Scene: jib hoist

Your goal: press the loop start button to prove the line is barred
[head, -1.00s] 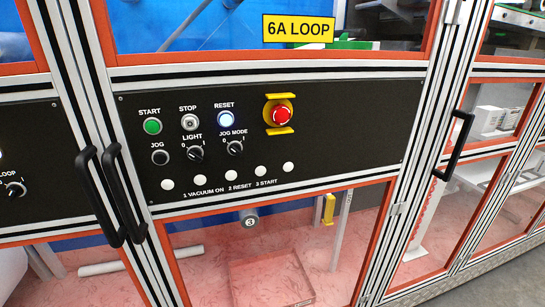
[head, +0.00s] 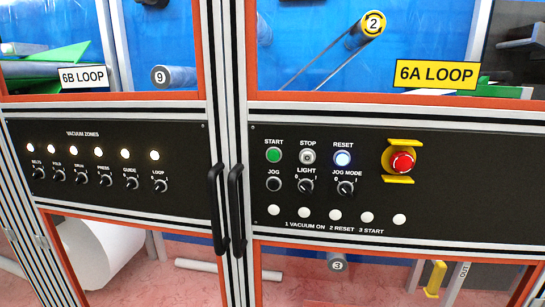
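The green START button (head: 274,155) is at the upper left of the black 6A LOOP control panel (head: 460,200) in the head view. The grey STOP button (head: 308,156) is to its right, then the RESET button (head: 343,158), which glows bluish white. The black JOG button (head: 274,184) is below START. A red emergency stop (head: 402,162) sits in a yellow guard at the right. The yellow 6A LOOP sign (head: 436,74) is above the panel. Neither of my grippers is in view.
The vacuum zones panel (head: 100,170) on the left has several lit white lamps over black knobs, the last labelled LOOP. Two black door handles (head: 226,210) stick out between the panels. A white roll (head: 98,250) is behind the lower left door. Aluminium posts frame the doors.

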